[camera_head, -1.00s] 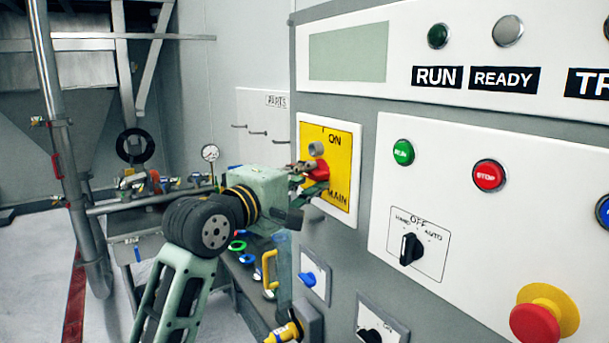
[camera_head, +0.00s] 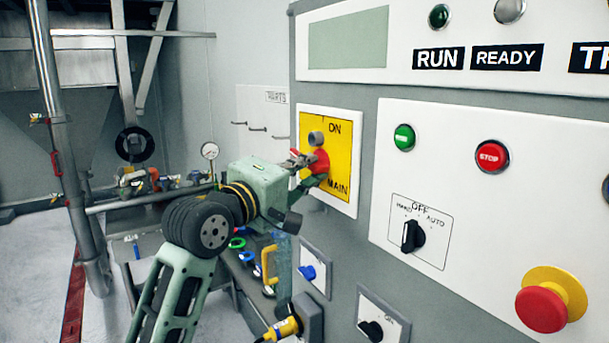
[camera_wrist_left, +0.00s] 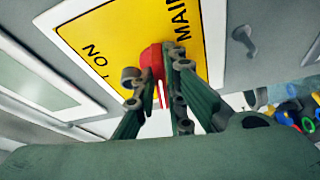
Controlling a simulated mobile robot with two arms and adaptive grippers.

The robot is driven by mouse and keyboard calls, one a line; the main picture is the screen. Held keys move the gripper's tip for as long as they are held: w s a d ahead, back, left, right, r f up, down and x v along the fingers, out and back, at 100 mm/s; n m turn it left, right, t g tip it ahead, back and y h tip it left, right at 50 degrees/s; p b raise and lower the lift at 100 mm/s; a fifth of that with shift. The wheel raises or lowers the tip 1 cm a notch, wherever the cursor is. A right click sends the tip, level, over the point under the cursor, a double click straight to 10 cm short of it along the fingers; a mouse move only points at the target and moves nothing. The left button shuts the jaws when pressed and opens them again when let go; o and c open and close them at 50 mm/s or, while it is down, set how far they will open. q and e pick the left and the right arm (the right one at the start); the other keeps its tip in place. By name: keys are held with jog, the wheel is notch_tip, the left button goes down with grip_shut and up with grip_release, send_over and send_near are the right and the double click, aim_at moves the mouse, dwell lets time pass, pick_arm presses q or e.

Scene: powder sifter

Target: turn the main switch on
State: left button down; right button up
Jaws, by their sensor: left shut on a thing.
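The main switch is a red handle (camera_head: 320,160) on a yellow plate (camera_head: 343,150) marked ON and MAIN, on the grey cabinet front. My left gripper (camera_head: 304,160) reaches the handle from the left. My right gripper is not in view.
Right of the plate is a white panel with a green button (camera_head: 404,138), a red stop button (camera_head: 491,156) and a black selector (camera_head: 412,236). A red emergency button (camera_head: 541,308) stands out at lower right. A yellow handle (camera_head: 269,264) is below my left arm.

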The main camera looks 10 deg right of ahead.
pick_arm(q)
jog(key=shift+w+f+m+g+h+b, duration=0.2)
jog(key=shift+m+g+h+b, duration=0.8)
jog(key=shift+m+b, duration=2)
jog(key=shift+w+f+m+g+h+b, duration=0.15)
jog(key=shift+m+g+h+b, duration=0.85)
jog(key=shift+m+b, duration=2)
jog(key=shift+w+f+m+g+h+b, duration=0.1)
jog(key=shift+f+m+g+h+b, duration=0.35)
jog(key=shift+m+h+b, duration=2.4)
jog(key=m+y, duration=0.1)
jog(key=m+y+p, duration=0.1)
jog(key=y, duration=0.1)
jog(key=shift+r+m, duration=0.2)
jog(key=shift+m, duration=0.05)
jog(key=c, duration=2.1)
grip_release()
jog(key=shift+a, duration=0.1)
jog(key=shift+r, duration=0.1)
jog(key=shift+a, duration=0.1)
